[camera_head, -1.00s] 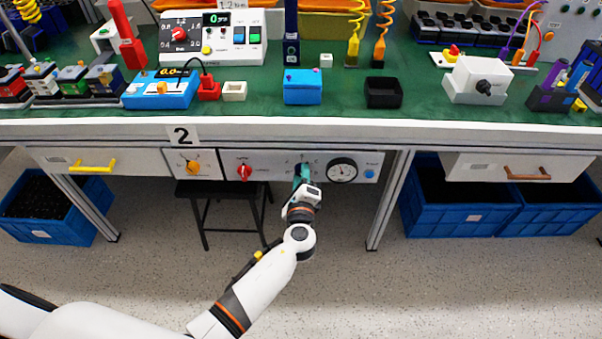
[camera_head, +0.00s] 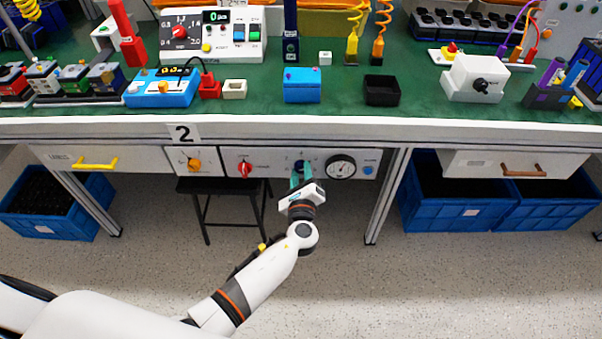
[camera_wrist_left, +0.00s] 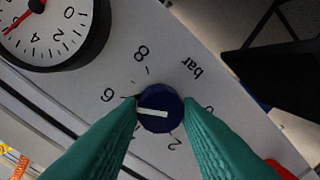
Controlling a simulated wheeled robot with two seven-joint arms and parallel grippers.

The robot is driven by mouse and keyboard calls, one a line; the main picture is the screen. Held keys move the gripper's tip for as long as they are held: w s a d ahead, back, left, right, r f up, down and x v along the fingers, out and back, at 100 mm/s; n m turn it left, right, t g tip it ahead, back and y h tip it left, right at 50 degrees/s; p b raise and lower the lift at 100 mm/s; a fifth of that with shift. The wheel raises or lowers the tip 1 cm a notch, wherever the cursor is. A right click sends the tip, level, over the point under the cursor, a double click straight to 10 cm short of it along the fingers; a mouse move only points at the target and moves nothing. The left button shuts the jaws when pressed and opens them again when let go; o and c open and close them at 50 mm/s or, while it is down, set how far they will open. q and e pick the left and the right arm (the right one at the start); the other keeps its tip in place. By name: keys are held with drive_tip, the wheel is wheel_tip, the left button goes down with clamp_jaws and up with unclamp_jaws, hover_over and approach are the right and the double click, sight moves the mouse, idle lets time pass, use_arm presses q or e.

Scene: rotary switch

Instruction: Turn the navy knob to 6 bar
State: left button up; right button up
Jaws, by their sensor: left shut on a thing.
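The navy knob (camera_wrist_left: 163,100) sits on a light panel under the bench, on a scale marked bar. In the left wrist view its white pointer line (camera_wrist_left: 152,113) points left, close to the 6 mark (camera_wrist_left: 107,95) and slightly toward the hidden 4 side. The 8, 0 and 2 marks also show; the left finger covers where 4 lies. My left gripper (camera_wrist_left: 160,102) is shut on the knob, its green fingers on either side. In the head view the knob (camera_head: 299,166) shows small beyond my left gripper (camera_head: 301,177). My right gripper is not in view.
A round gauge (camera_head: 341,167) is right of the knob, with a blue button (camera_head: 369,170) beyond it. A red knob (camera_head: 244,169) and an orange knob (camera_head: 194,166) are to the left. A black stool (camera_head: 224,188) stands below; the bench edge (camera_head: 400,131) runs above.

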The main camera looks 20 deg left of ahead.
use_arm(q)
drive_tip(key=shift+f, duration=0.1)
drive_tip(key=o, duration=1)
drive_tip(key=shift+c, duration=0.2)
drive_tip(key=shift+s+d, duration=0.1)
drive_tip(key=shift+s, duration=0.2)
drive_tip(key=v, duration=1.1)
drive_tip(key=shift+s+p, duration=0.25)
drive_tip(key=shift+p, duration=0.1)
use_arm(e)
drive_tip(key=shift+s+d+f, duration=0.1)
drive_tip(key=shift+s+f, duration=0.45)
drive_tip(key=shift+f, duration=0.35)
